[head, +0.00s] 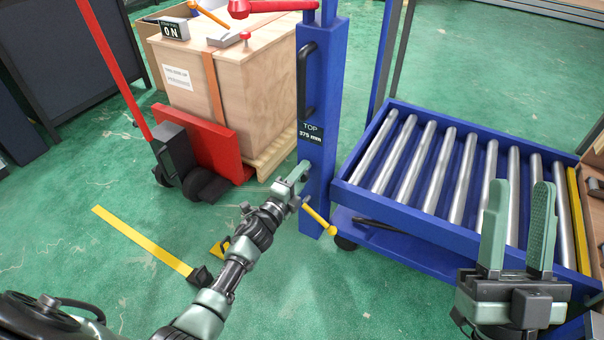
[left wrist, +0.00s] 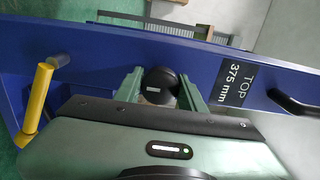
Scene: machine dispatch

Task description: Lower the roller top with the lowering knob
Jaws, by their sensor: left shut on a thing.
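The blue column (head: 323,110) carries a label reading TOP 375 mm (head: 311,132), which also shows in the left wrist view (left wrist: 232,84). The lowering knob (left wrist: 158,82) is round and black on the column's face; it is hidden in the head view. My left gripper (head: 297,178) is at the column below the label, its fingers on both sides of the knob, shut on it. The roller top (head: 455,227) is a blue frame with several silver rollers, right of the column. My right gripper (head: 519,190) is open and empty, in front of the roller top's right part.
A yellow-handled lever (head: 318,216) sticks out low on the column, close to my left gripper; it shows at left in the left wrist view (left wrist: 37,100). A black handle (head: 304,80) is higher up. A wooden crate (head: 235,85) on a red pallet truck (head: 213,140) stands behind left.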

